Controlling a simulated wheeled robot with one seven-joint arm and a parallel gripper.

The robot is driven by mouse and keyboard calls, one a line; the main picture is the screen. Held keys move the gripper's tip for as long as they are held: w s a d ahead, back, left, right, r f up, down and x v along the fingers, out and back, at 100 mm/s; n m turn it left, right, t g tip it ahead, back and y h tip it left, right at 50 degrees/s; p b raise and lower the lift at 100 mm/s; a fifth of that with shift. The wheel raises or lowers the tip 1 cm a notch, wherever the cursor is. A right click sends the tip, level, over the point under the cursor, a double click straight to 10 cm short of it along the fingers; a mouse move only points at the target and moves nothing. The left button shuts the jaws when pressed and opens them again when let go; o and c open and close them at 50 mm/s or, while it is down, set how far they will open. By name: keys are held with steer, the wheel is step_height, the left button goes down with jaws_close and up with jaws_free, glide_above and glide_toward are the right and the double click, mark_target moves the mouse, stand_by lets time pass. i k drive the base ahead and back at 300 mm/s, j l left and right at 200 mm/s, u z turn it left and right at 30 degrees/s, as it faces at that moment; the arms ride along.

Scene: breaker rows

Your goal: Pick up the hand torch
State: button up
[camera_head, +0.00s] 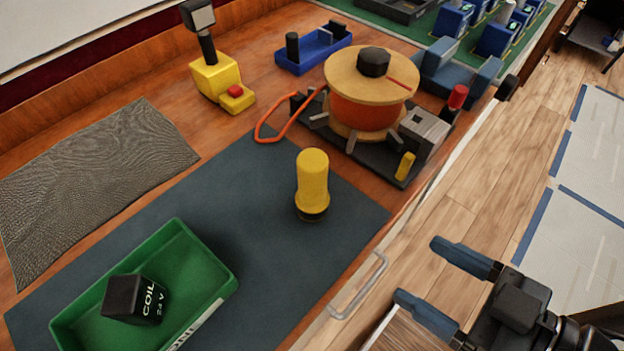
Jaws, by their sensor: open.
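The hand torch, as I take it, is the yellow cylinder (312,178) with a rounded top and a black lower end. It stands upright on the dark blue-grey mat (250,205), near the mat's right part. My gripper (432,270) is at the lower right, with its two blue-tipped fingers apart and nothing between them. It appears beyond the table's front edge, to the lower right of the torch and well apart from it.
A green bin (205,250) holds a black coil block (135,298). Behind the torch stands a wooden-topped reel (370,85) with an orange cable loop (272,135). A yellow device (215,75) and blue tray (315,50) stand farther back. A metal handle (360,290) juts from the front edge.

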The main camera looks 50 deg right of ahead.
mark_target(312, 196)
steer(key=u, duration=1)
steer(key=k+l+u, duration=0.35)
steer(key=k+u, duration=0.3)
steer(key=k, duration=0.3)
